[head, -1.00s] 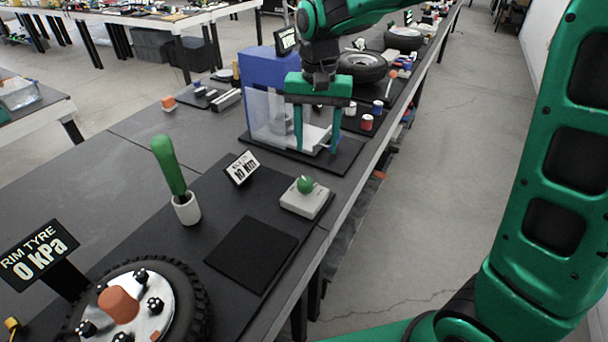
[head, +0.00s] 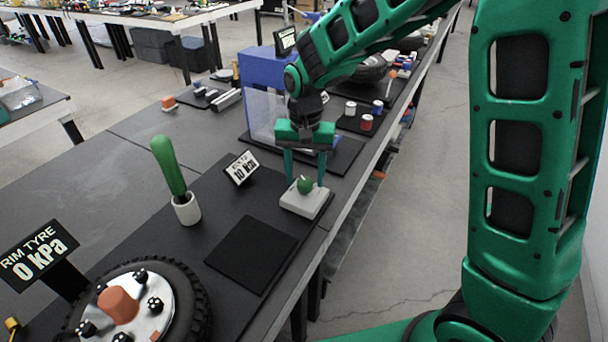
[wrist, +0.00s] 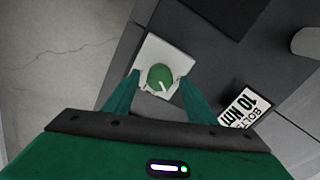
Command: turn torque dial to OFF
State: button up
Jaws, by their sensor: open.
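The torque dial is a green knob (head: 305,185) on a pale square base (head: 304,201) near the table's right edge. In the wrist view the knob (wrist: 160,77) has a white pointer line, and its base (wrist: 150,60) shows around it. My gripper (head: 305,182) points down over the dial, open, with one finger on each side of the knob. In the wrist view the fingertips (wrist: 158,77) reach the base's near edge, apart from the knob. A tilted sign (head: 242,168) beside it reads 10 Nm; it also shows in the wrist view (wrist: 243,108). No OFF mark is legible.
A green-handled tool stands in a white cup (head: 187,209) to the left. A flat black pad (head: 252,254) lies in front. A wheel with a tyre (head: 190,300) is at the front left. A blue box with a clear panel (head: 262,66) stands behind.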

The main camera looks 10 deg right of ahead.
jog(key=shift+f, duration=0.15)
jog(key=c, duration=1)
jog(key=shift+c, duration=0.2)
jog(key=shift+n, duration=3.4)
jog(key=o, duration=1)
jog(key=shift+o, duration=0.2)
